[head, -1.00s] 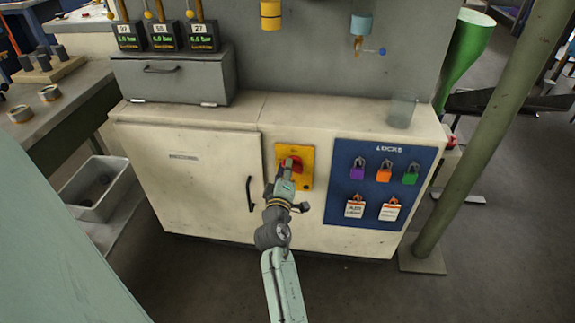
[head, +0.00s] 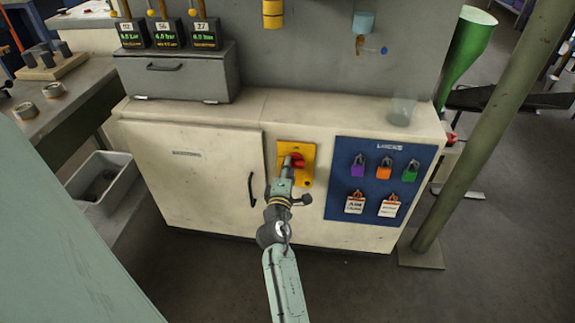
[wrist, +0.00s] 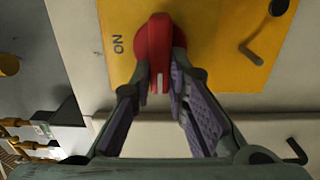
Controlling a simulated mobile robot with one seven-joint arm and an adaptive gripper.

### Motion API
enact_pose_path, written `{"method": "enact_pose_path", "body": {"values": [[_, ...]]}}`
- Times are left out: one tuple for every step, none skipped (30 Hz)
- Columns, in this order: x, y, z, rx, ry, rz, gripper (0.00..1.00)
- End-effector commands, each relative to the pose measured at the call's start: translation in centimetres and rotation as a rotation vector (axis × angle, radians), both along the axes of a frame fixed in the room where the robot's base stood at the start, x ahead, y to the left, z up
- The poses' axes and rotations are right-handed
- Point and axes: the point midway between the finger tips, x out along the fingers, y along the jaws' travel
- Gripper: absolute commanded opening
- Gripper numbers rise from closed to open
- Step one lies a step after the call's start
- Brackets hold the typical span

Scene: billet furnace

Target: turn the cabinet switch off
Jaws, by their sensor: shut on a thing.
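The cabinet switch is a red rotary handle (head: 297,160) on a yellow plate (head: 308,172) on the front of the cream cabinet (head: 200,170). In the wrist view the red handle (wrist: 155,50) has a white mark on its end, and the word ON stands on the yellow plate to its left. My gripper (head: 291,165) reaches the handle from the front. In the wrist view the fingers (wrist: 160,85) are closed on both sides of the red handle. The fingers partly hide the switch in the head view.
A blue lock board (head: 340,205) with several padlocks and tags hangs right of the switch. A black door handle (head: 251,188) is to its left. A green post (head: 480,150) rises at the right.

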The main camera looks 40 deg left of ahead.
Motion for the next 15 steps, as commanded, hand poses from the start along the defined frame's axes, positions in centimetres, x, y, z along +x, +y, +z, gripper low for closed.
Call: {"method": "enact_pose_path", "body": {"values": [[0.10, 0.04, 0.29, 0.001, -0.007, 0.001, 0.00], [0.10, 0.05, 0.29, 0.001, -0.007, 0.001, 0.00], [0.10, 0.05, 0.29, 0.001, -0.007, 0.001, 0.00], [0.10, 0.05, 0.29, 0.001, -0.007, 0.001, 0.00], [0.10, 0.05, 0.30, 0.001, -0.007, 0.001, 0.00], [0.10, 0.05, 0.30, 0.001, -0.007, 0.001, 0.00], [0.10, 0.04, 0.29, 0.001, -0.007, 0.001, 0.16], [0.10, 0.04, 0.29, 0.001, -0.007, 0.001, 0.18], [0.09, 0.04, 0.27, 0.000, -0.006, 0.001, 0.21], [0.09, 0.03, 0.25, 0.001, -0.005, 0.001, 0.23], [0.08, 0.03, 0.23, 0.000, -0.004, 0.000, 0.25], [0.07, 0.02, 0.20, 0.000, -0.004, 0.000, 0.28], [0.07, 0.02, 0.18, 0.000, -0.004, 0.000, 0.30], [0.06, 0.02, 0.17, 0.001, -0.003, 0.000, 0.32], [0.05, 0.01, 0.14, 0.001, -0.003, 0.000, 0.34]]}}
